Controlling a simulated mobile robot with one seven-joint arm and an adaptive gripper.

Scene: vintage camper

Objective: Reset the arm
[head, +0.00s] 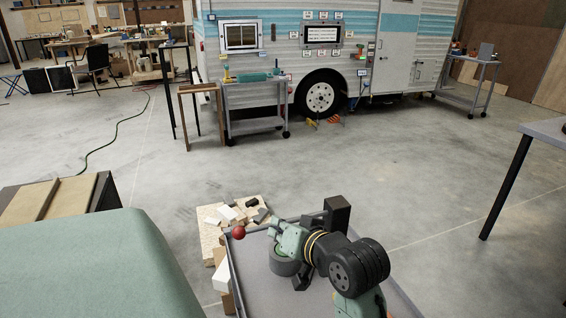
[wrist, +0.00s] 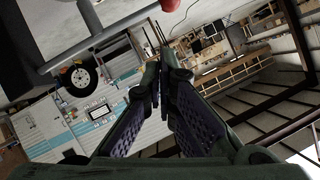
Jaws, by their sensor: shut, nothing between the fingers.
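My gripper (wrist: 165,72) reaches up the middle of the wrist view, with its two purple-padded fingers converging to tips close together. Nothing is held between them. In the head view my arm is folded low over a grey tray-like surface (head: 262,298), and I cannot clearly make out the fingers there. A red ball (head: 238,232) shows just left of the arm's end, by the rim of that surface. It also shows at the top of the wrist view (wrist: 167,25), beyond the fingertips and apart from them in the picture.
Wood blocks and offcuts (head: 232,213) lie on a board left of my arm. A green rounded surface (head: 90,265) fills the lower left. A table (head: 545,130) stands at right. The camper (head: 300,60) and a tool cart (head: 252,100) are farther back, with open concrete floor between.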

